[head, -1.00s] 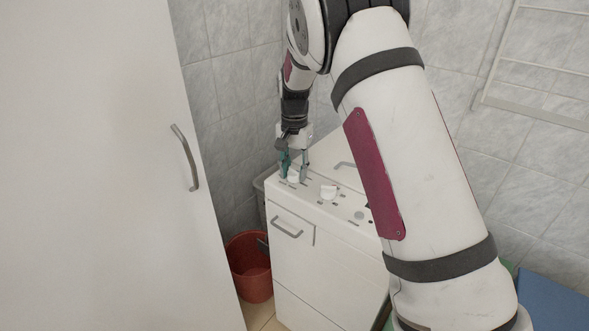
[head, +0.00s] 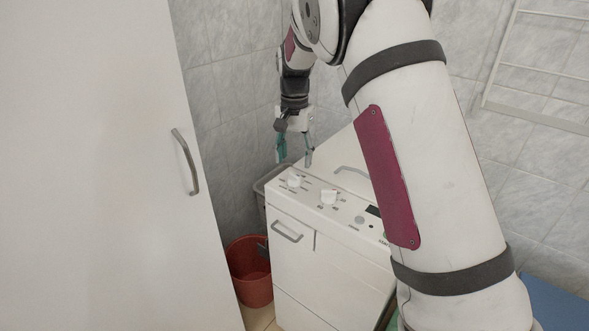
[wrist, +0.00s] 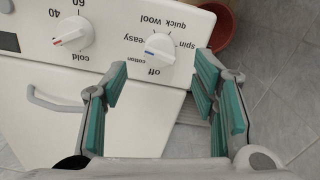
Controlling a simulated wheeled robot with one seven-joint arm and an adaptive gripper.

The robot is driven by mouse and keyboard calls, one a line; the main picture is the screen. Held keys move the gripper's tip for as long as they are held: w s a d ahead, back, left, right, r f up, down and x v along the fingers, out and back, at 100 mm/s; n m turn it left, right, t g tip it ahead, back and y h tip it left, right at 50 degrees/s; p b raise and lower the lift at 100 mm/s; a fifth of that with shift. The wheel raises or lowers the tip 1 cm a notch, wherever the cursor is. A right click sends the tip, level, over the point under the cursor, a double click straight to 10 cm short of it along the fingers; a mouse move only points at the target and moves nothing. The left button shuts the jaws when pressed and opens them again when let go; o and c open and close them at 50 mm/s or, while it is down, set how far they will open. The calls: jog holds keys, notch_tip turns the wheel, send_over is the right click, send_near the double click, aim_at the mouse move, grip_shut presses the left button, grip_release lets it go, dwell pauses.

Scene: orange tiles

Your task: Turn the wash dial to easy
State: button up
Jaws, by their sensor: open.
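The wash dial (head: 294,181) is a white knob at the left end of the washing machine's top panel. In the wrist view, the wash dial (wrist: 160,50) shows upside down with printed labels such as easy, cotton, off, wool and spin. Its blue mark points left, toward the easy and cotton side; I cannot tell exactly which label it meets. My gripper (head: 294,160) is open and empty, above the dial and apart from it. In the wrist view my gripper (wrist: 160,78) has its teal-padded fingers spread wide.
A second white dial (head: 329,197) with temperature labels sits to the right on the panel. The washing machine (head: 330,265) has a front handle (head: 287,231). A red bucket (head: 249,272) stands to its left, and a tall white cabinet (head: 95,160) fills the left side.

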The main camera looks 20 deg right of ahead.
aim_at(295, 174)
notch_tip(295, 174, up, 6)
jog(key=shift+f, duration=0.1)
dwell(0.4)
